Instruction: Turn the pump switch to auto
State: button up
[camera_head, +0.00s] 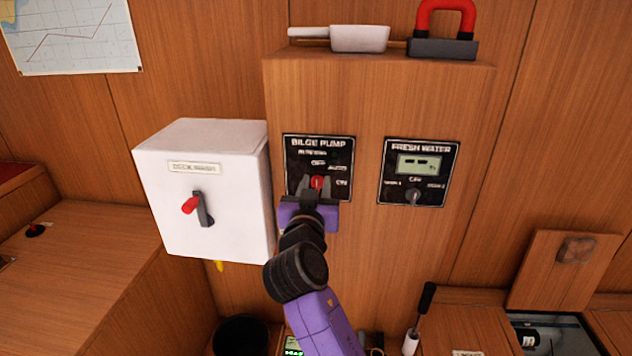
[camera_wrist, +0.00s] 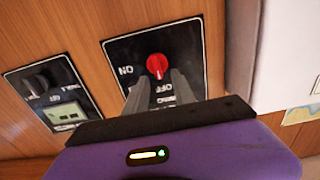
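The bilge pump panel (camera_head: 293,153) is a black plate on the wood box face, with OFF and other small labels around a red knob (camera_head: 317,182). In the wrist view, where the panel (camera_wrist: 188,40) appears upside down, the red knob (camera_wrist: 157,66) is clear and ON is at its left. I cannot tell which label the knob points to. My gripper (camera_head: 317,187) is at the panel's lower part, its grey fingers apart on either side of the knob. In the wrist view the gripper (camera_wrist: 160,88) fingers are spread, with the knob at their tips; contact is unclear.
A fresh water panel (camera_head: 418,172) with a small display and grey knob is to the right. A white deck wash box (camera_head: 165,215) with a red-handled lever (camera_head: 200,207) stands out at the left. A red-handled object (camera_head: 444,48) and a pale tool (camera_head: 360,38) lie on top.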

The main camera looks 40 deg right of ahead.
jog(key=shift+w+d, duration=0.2)
jog(key=shift+d, duration=0.1)
grip_shut()
